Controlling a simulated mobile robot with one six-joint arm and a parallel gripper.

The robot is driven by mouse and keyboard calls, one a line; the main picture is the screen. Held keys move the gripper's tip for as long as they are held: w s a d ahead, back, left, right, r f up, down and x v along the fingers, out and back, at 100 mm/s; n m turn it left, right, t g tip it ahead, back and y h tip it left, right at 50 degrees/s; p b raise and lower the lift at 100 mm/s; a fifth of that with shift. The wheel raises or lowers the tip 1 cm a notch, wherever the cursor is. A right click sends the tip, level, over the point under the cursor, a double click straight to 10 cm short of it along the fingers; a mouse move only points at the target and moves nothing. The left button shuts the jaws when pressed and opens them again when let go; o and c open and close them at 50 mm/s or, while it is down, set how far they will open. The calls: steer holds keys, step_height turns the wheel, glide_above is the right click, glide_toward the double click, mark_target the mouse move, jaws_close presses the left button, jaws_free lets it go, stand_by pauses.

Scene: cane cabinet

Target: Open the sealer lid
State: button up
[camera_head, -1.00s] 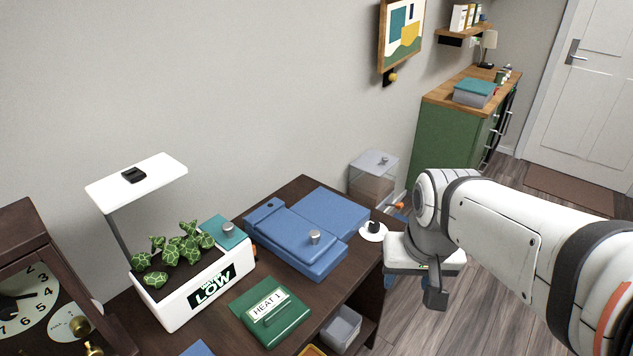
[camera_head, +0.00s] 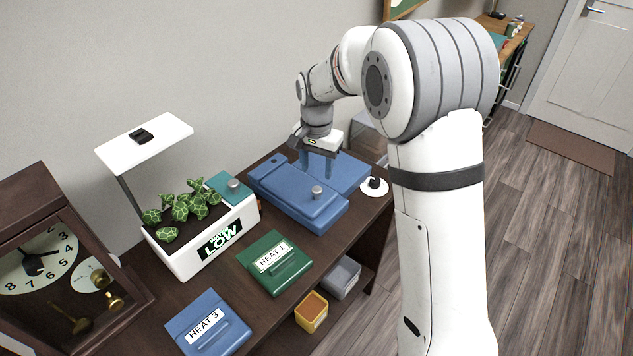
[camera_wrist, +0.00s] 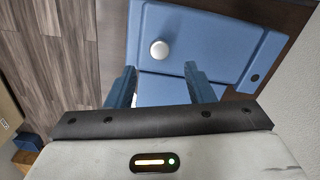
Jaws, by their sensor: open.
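The blue sealer (camera_head: 270,190) lies on the dark wooden table, its lid (camera_head: 295,197) down flat. A round silver knob (camera_head: 317,191) stands on the lid near its right front end. In the wrist view the lid (camera_wrist: 205,42) fills the upper middle, with the knob (camera_wrist: 159,50) left of its centre. My gripper (camera_head: 317,172) is open and empty above the sealer's back part, behind the knob. In the wrist view its two blue fingers (camera_wrist: 158,85) are apart, with the knob beyond their tips. I cannot tell whether the fingertips touch the blue surface.
A white dial (camera_head: 374,187) sits right of the sealer. A planter (camera_head: 205,235) marked LOW stands to the left. Green HEAT 1 (camera_head: 274,263) and blue HEAT 3 (camera_head: 208,325) blocks lie in front. A clock (camera_head: 65,270) stands at far left. Bins are on a lower shelf.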

mark_target(317, 189)
step_height(317, 189, down, 7)
steer(key=shift+r+p, duration=0.2)
steer(key=shift+p, duration=0.15)
jaws_close()
stand_by(0.4)
